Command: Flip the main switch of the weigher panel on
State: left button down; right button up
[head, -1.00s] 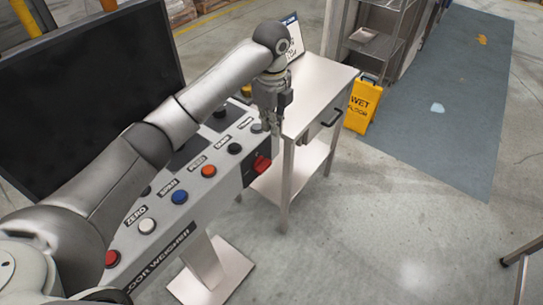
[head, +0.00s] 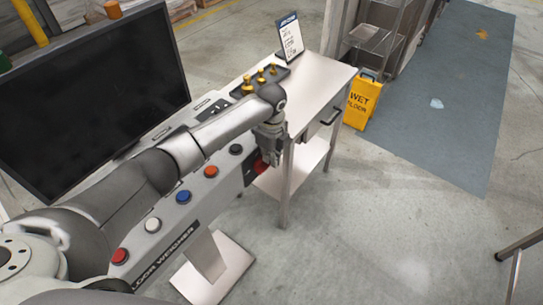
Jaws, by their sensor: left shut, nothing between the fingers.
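The weigher panel (head: 160,246) is a long grey box on a post, with a row of coloured buttons along its sloped top. Its main switch (head: 259,167) is a red handle on the panel's right end face, on a dark plate. My left gripper (head: 271,160) points down right at the switch, its fingers shut and empty. It covers part of the red handle, so I cannot tell how the handle is turned or whether the fingers touch it. My right gripper is not in view.
A large black monitor (head: 85,95) stands behind the panel. A steel table (head: 325,80) beside the switch end carries a dark tray (head: 284,78) with brass weights and a sign (head: 290,38). A yellow wet-floor sign (head: 362,100) stands beyond. The floor at right is mostly clear.

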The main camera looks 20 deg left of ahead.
pick_arm(q)
jog(key=shift+w, duration=0.15)
dwell(0.5)
jog(key=shift+w+d+f, duration=0.2)
jog(key=shift+w+f, duration=0.05)
dwell(0.3)
jog(key=shift+w+d+f+b, duration=0.1)
jog(key=shift+w+f+b, duration=0.2)
jog(key=shift+f, duration=0.45)
jog(key=shift+w+d+f+b, duration=0.15)
jog(key=shift+w+f, duration=0.2)
jog(key=shift+f, duration=0.35)
jog(key=shift+r, duration=0.1)
dwell(0.9)
